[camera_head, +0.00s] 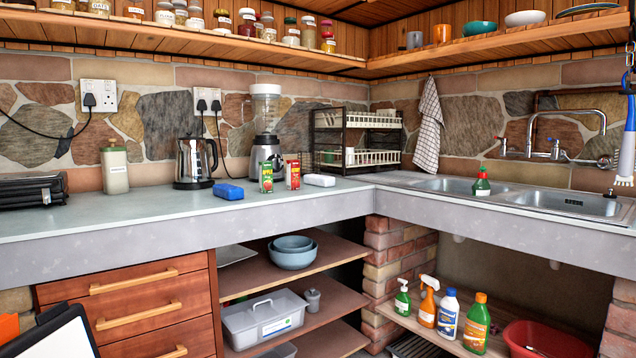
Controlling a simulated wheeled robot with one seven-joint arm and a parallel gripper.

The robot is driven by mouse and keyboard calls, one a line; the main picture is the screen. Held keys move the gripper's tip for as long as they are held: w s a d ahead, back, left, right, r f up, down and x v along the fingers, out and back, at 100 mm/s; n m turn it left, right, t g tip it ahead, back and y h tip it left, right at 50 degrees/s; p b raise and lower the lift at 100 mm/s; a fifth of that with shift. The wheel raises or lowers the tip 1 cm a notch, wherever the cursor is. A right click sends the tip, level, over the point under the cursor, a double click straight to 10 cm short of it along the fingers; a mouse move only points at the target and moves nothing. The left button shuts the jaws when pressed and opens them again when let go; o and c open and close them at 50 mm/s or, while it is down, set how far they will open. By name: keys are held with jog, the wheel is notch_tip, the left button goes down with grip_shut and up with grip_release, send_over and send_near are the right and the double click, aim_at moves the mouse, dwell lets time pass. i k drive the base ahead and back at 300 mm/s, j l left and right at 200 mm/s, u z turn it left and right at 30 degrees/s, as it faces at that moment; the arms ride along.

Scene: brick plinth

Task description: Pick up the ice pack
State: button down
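A small blue block with rounded edges (228,191), which looks like the ice pack, lies flat on the grey counter (130,215). It is in front of and to the right of the steel kettle (195,162). It lies near the counter's front edge, with clear counter to its left. A white block of similar size (319,180) lies further right. My gripper is not in view.
A dish rack (358,138) stands near the corner. A wooden shelf (200,38) overhangs the counter.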

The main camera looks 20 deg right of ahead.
aim_at(323, 181)
jog(key=i+l+u, duration=0.1)
jog(key=i+l, duration=0.5)
jog(key=i+l+u, duration=0.15)
jog(key=i+l, duration=0.4)
jog(key=l, duration=0.15)
